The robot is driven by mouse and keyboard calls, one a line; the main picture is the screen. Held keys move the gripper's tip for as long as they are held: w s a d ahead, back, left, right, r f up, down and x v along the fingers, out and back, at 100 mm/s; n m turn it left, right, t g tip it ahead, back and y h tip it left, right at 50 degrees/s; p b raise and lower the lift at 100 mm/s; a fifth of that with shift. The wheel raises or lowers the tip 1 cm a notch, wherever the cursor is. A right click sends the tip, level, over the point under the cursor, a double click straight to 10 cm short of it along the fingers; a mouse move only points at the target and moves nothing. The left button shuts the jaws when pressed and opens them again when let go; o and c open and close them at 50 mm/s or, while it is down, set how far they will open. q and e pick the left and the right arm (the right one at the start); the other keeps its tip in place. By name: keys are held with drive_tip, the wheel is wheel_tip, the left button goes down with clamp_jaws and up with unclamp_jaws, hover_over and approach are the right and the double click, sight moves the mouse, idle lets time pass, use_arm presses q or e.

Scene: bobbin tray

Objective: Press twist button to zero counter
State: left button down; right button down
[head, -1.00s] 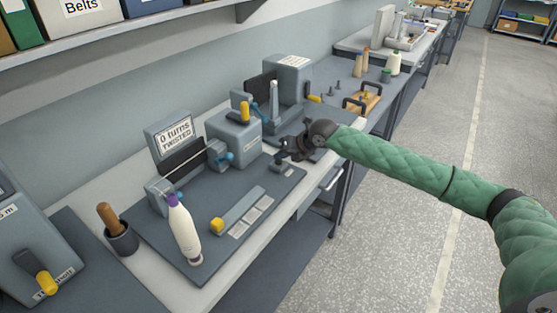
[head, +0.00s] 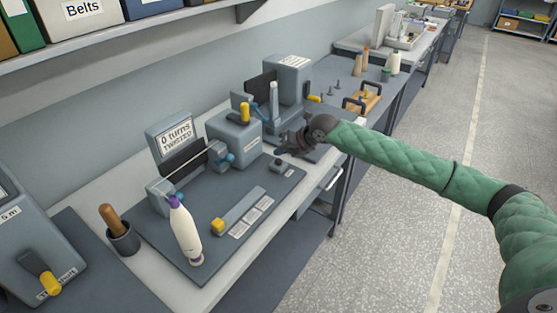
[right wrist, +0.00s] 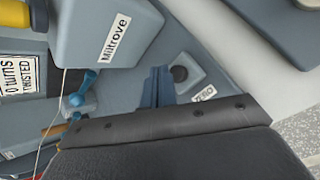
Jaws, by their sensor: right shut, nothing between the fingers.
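The twist machine's display (head: 175,138) reads "0 turns TWISTED" and also shows in the right wrist view (right wrist: 22,75). The zero button is a dark round cap (right wrist: 180,73) on a small grey block beside a "ZERO" label (right wrist: 204,94). In the head view the button block (head: 279,165) sits on the dark base plate, just in front of my right gripper (head: 283,150). My right gripper is shut and empty. In the right wrist view its fingers (right wrist: 157,87) are together, beside the button and apart from it in the picture. My left gripper is not in view.
The grey motor box (head: 234,137) with a yellow lever stands left of my right gripper. A second machine (head: 287,85) stands behind.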

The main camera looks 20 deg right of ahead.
sight(282, 162)
drive_tip(key=shift+r+p, duration=1.25)
drive_tip(key=shift+r, duration=1.15)
